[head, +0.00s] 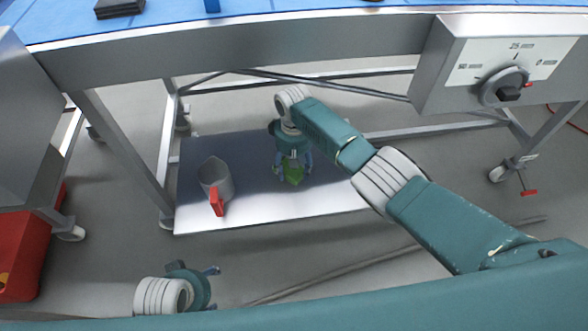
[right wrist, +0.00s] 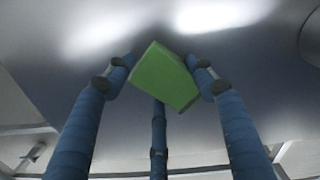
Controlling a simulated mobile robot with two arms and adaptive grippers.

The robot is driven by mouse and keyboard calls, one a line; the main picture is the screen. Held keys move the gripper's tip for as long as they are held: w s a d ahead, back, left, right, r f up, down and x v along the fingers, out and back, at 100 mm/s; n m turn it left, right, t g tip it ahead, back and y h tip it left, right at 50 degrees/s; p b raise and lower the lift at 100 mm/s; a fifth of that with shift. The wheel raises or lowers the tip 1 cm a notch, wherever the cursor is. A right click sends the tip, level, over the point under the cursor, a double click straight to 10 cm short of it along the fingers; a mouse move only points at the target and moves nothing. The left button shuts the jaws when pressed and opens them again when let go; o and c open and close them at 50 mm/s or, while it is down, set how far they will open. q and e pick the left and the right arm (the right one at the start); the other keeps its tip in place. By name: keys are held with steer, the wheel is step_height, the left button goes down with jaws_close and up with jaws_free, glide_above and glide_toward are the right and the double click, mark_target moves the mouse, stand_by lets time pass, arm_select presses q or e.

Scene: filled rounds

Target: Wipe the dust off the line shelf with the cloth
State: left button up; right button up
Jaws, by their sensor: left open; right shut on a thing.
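The line shelf (head: 260,207) is a shiny metal plate low under the blue-topped line; its surface also fills much of the right wrist view (right wrist: 255,50). My right gripper (head: 292,178) is over the middle of the shelf, its blue fingers shut on a green cloth (head: 288,172). In the right wrist view the cloth (right wrist: 163,77) looks like a flat green block between the fingers, at or close to the shelf surface; I cannot tell if it touches. I cannot make out dust. My left gripper (head: 214,287) is open and empty, low at the left, away from the shelf.
A grey jug (head: 215,178) with a red handle stands on the shelf's left part. Metal legs and a beam frame the shelf. A control box with a knob (head: 508,92) hangs above right. A red bin (head: 25,255) is at far left. The shelf's front middle is bare.

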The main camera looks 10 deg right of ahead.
stand_by(0.3)
steer(key=shift+r+p, duration=1.15)
steer(key=shift+p, duration=0.05)
steer(key=shift+r+p, duration=0.85)
arm_select(q)
steer(key=s+f+p, duration=0.1)
steer(key=s+f, duration=0.3)
steer(key=f, duration=0.5)
steer(key=s+a+f+g+p, duration=0.1)
steer(key=s+f, duration=0.4)
steer(key=f, duration=0.4)
steer(key=shift+s, duration=0.25)
arm_select(e)
steer(key=shift+r, duration=1)
arm_select(q)
steer(key=shift+a, duration=0.1)
